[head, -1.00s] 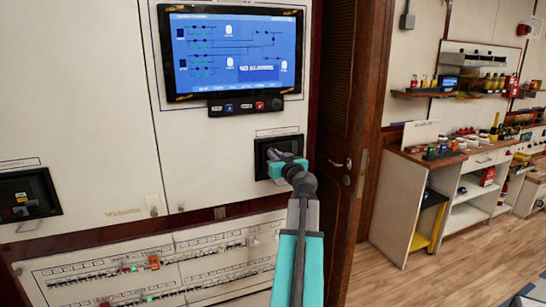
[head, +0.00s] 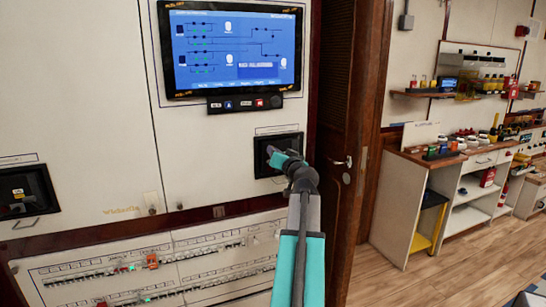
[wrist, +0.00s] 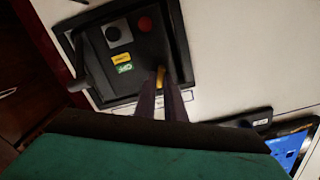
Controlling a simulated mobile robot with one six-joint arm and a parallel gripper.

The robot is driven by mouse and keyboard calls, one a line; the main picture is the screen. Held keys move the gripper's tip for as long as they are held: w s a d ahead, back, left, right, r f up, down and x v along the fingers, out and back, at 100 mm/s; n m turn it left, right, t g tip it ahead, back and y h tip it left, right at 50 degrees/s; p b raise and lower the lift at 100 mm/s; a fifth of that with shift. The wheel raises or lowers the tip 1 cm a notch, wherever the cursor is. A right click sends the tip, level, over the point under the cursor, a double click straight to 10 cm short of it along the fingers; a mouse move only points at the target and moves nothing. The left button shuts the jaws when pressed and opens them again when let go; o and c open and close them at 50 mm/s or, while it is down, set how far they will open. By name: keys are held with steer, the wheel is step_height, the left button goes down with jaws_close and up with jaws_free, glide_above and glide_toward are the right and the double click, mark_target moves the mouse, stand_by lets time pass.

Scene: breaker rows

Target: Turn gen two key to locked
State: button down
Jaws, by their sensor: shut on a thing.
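The generator panel (head: 263,150) is a black recessed box on the cream cabinet wall below the screen in the head view. In the wrist view the same panel (wrist: 95,80) appears tilted. A small yellow key (wrist: 160,76) sits low on its right side, between my fingertips. My gripper (wrist: 161,84) is shut on the key; its fingers hide part of it. In the head view my gripper (head: 272,152) reaches into the panel, and the key is hidden there. The lettering by the key is too small to read.
A similar black panel (head: 27,190) is at far left. A wooden door (head: 352,110) stands just right; breaker rows (head: 160,275) lie below.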

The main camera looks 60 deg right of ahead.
steer(key=m+p, duration=0.2)
steer(key=m, duration=1.1)
steer(key=shift+w, duration=0.1)
stand_by(0.4)
steer(key=c, duration=1.8)
jaws_free()
steer(key=shift+f, duration=0.1)
steer(key=shift+c, duration=0.2)
steer(key=shift+f, duration=0.1)
